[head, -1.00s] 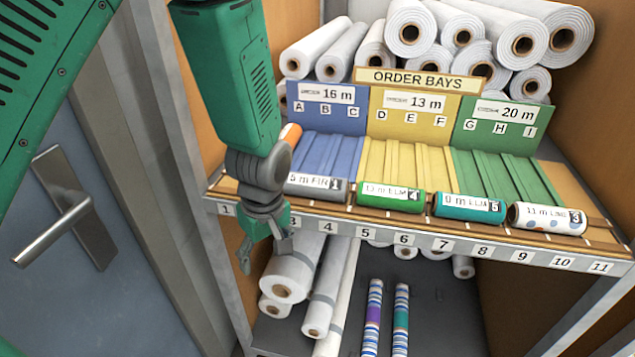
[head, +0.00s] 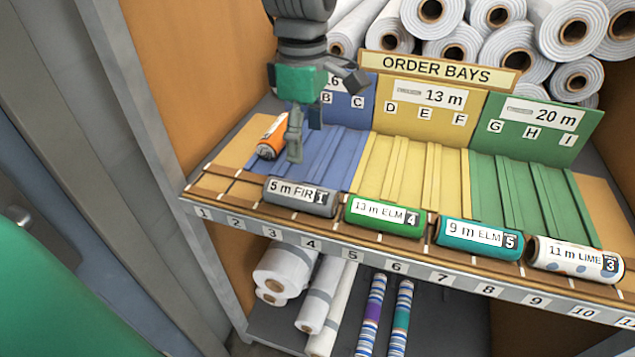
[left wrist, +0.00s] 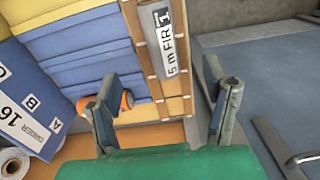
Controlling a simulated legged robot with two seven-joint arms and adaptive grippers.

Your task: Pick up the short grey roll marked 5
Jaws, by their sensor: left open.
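The short grey roll (head: 300,197) lies on the shelf's front ledge, with a label reading "5 m FIR" and a black badge 1. It also shows in the left wrist view (left wrist: 163,45), at the top centre beyond the fingers. My left gripper (head: 304,140) is open and empty, above the blue bays and behind the grey roll, apart from it. In the left wrist view its two fingers (left wrist: 170,90) stand wide apart with nothing between them held. The teal roll (head: 479,240) reads "9 m ELM" with badge 5. My right gripper does not show.
An orange roll (head: 272,138) lies left of my gripper, partly behind the left finger in the wrist view. A green roll (head: 385,216) sits right of the grey one, and a white spotted roll (head: 576,259) farther right. The order sign (head: 438,68) and large white rolls stand behind.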

